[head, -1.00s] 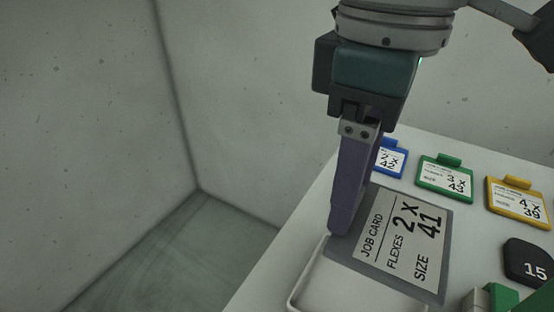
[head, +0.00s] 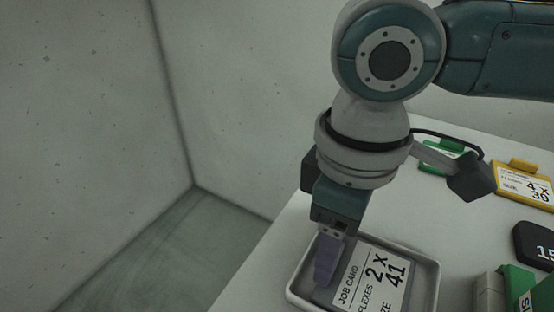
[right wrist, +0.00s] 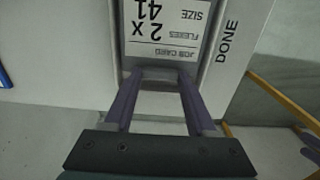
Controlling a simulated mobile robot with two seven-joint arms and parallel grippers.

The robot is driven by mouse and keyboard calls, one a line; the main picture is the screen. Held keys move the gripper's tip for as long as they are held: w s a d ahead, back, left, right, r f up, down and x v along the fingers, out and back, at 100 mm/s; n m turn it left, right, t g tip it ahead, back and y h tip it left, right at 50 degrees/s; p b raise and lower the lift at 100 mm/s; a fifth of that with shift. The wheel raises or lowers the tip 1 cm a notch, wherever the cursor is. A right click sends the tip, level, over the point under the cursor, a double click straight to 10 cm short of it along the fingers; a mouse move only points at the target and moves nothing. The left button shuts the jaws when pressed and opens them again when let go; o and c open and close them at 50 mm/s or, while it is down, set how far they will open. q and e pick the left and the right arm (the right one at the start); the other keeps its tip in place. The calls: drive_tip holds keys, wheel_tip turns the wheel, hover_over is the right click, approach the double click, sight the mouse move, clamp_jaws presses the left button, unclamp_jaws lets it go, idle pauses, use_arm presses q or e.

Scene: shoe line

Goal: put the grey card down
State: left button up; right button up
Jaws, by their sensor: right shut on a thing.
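The grey card (head: 379,276) has a white label reading "JOB CARD, FLEXES 2 X, SIZE 41". It lies face up within the outline of a white tray (head: 432,284); whether it touches the tray floor I cannot tell. My right gripper (head: 326,278) is shut on the card's edge at the tray's left side. In the right wrist view the card (right wrist: 167,32) shows beyond the fingertips (right wrist: 160,75), and the tray's rim (right wrist: 232,38) carries the word "DONE". My left gripper is not in view.
On the white table (head: 262,262), a green card (head: 432,166) and a yellow card (head: 522,186) lie at the back right. A black piece marked 15 (head: 535,245) and green and grey blocks (head: 512,286) are right of the tray. The table's left edge is close to the tray.

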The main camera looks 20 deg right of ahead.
drive_tip(key=shift+f, duration=0.1)
drive_tip(key=o, duration=1.3)
drive_tip(key=shift+o, duration=0.2)
wheel_tip(320, 180, up, 12)
drive_tip(key=p, duration=0.3)
